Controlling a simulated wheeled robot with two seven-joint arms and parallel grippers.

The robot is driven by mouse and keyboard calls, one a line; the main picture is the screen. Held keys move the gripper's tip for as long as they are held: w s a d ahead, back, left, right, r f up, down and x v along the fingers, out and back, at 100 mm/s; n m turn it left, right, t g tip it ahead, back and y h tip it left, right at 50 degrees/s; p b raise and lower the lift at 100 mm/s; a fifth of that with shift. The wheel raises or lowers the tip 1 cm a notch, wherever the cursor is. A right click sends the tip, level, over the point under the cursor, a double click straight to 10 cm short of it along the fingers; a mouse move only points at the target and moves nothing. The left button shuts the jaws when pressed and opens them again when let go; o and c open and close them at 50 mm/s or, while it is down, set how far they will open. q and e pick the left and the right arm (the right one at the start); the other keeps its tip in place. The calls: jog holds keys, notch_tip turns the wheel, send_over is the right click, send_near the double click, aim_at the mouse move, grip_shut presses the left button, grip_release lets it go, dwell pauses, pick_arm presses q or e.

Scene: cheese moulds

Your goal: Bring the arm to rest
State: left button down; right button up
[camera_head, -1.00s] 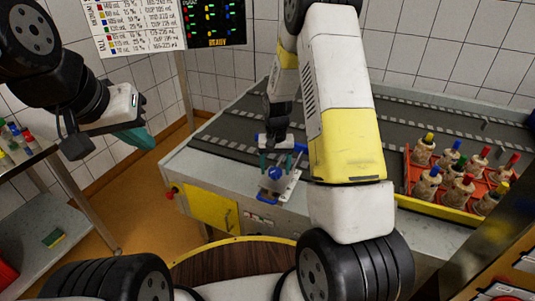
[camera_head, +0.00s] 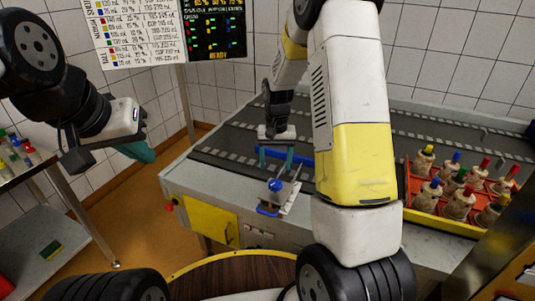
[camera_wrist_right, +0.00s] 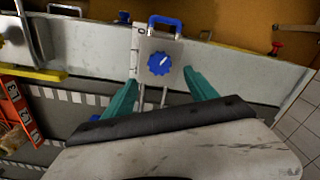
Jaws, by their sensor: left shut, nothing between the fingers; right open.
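My right gripper (camera_head: 276,160) is above the conveyor's near edge, its teal fingers spread and empty. In the right wrist view its open fingers (camera_wrist_right: 160,92) show on either side of a small device with a blue knob (camera_wrist_right: 160,63) and a blue handle (camera_wrist_right: 166,22). In the head view this device (camera_head: 282,194) sits at the front edge of the conveyor, just below the gripper and apart from it. My left gripper (camera_head: 140,150) hangs at the left, shut and empty, away from the conveyor.
A conveyor (camera_head: 235,140) runs along the wall. A red crate (camera_head: 450,212) of bottles with coloured caps stands on its right. A side table (camera_head: 20,170) at the left holds several small coloured-cap items. A sponge (camera_head: 51,249) lies on its lower shelf. A chart board (camera_head: 140,30) hangs behind.

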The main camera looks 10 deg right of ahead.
jog(key=shift+r, duration=0.4)
jog(key=s+r+n+t+y, duration=0.1)
jog(key=s+r+t, duration=0.1)
jog(key=s+r, duration=0.7)
jog(key=s+r+n+t+y, duration=0.1)
jog(key=s+r+t, duration=0.1)
jog(key=s+r, duration=0.75)
jog(key=s+a+r+t, duration=0.1)
jog(key=s+r+t, duration=0.1)
jog(key=s+r, duration=0.2)
jog(key=shift+s+a+r+n, duration=0.25)
jog(key=shift+s+r+n, duration=0.15)
jog(key=shift+s, duration=0.3)
jog(key=shift+c, duration=0.5)
